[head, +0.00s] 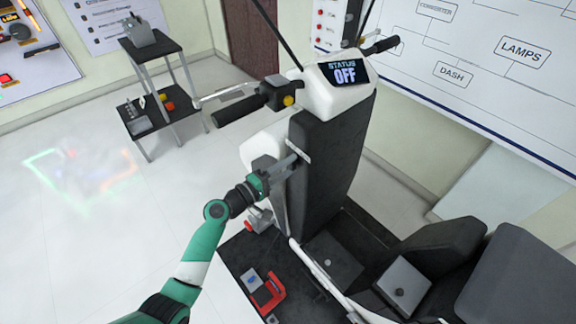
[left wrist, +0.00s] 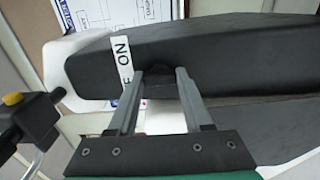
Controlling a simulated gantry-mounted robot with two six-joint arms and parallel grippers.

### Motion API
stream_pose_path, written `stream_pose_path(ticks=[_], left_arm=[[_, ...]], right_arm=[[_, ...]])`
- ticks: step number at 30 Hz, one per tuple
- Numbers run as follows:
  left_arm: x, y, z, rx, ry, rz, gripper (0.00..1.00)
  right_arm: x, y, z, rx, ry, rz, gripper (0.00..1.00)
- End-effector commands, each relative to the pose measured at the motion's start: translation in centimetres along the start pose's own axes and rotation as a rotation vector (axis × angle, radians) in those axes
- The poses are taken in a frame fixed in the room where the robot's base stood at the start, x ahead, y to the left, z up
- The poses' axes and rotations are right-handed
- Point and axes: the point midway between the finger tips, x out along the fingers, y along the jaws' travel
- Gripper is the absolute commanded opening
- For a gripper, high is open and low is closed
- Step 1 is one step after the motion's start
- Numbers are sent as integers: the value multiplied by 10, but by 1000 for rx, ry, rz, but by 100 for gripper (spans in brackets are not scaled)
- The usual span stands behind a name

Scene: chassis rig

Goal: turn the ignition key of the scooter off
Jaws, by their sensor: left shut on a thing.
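The scooter (head: 335,140) stands in the middle of the head view, with a black front column and white panels. Its display (head: 344,72) reads "STATUS OFF". My left gripper (head: 292,162) is at the left side of the column. In the left wrist view, its fingertips (left wrist: 160,75) are shut on a small dark piece at the column face, apparently the ignition key (left wrist: 157,72). The key is mostly hidden by the fingers, so its angle cannot be told. A white label (left wrist: 122,58) beside it shows "ON" and part of another word. My right gripper is in neither view.
The left handlebar (head: 240,108) with a yellow button juts out above my left gripper. A black shelf stand (head: 150,85) stands at the back left; floor between is clear.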

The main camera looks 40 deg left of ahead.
Motion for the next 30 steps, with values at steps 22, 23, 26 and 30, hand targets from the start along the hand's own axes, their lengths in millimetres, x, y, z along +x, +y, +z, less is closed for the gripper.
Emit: stream_pose_path(ticks=[22, 23, 26, 30], left_arm=[[0, 0, 0, -4, 0, 1, 80], [0, 0, 0, -4, 0, 0, 80], [-4, 0, 0, -5, 1, 0, 80], [-26, 1, -1, -5, 3, -1, 80]], right_arm=[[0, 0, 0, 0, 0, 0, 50], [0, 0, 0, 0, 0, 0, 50], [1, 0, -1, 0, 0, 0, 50], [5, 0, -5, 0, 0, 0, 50]])
